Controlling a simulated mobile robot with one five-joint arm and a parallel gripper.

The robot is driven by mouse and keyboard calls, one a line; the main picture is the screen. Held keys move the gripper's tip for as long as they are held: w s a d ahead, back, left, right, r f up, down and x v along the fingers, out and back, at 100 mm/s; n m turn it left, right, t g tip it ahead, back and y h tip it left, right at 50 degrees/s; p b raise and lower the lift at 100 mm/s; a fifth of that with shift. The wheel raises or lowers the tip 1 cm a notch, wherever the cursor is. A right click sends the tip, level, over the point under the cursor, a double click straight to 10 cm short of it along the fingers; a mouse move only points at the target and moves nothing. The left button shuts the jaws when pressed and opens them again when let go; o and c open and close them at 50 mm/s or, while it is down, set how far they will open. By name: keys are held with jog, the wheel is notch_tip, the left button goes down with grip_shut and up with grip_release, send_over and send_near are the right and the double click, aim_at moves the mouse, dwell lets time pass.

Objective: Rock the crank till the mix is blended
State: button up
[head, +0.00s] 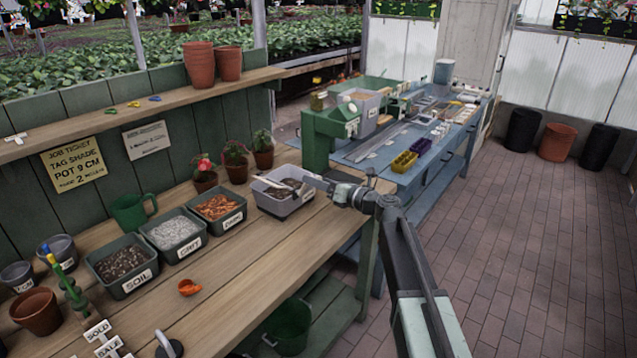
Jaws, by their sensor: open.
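A grey tub (284,207) with a label on its front stands on the wooden bench (235,258), toward its right end. Dark and pale material shows inside, too small to tell how evenly it is mixed. My gripper (312,180) is open at the tub's right rim; the view is too small to tell whether it touches the tub. I cannot make out a crank for certain. A grey rod with a dark round base (168,347) shows at the bottom edge, partly cut off.
Bins of soil (124,284), grit (174,249) and orange chips (216,224) line the bench, with potted plants (234,172) and a green jug (133,214) behind. An orange scoop (189,287) lies in front. A blue table (404,177) with a green machine (316,142) stands beyond.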

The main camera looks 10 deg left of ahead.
jog(key=v, duration=0.8)
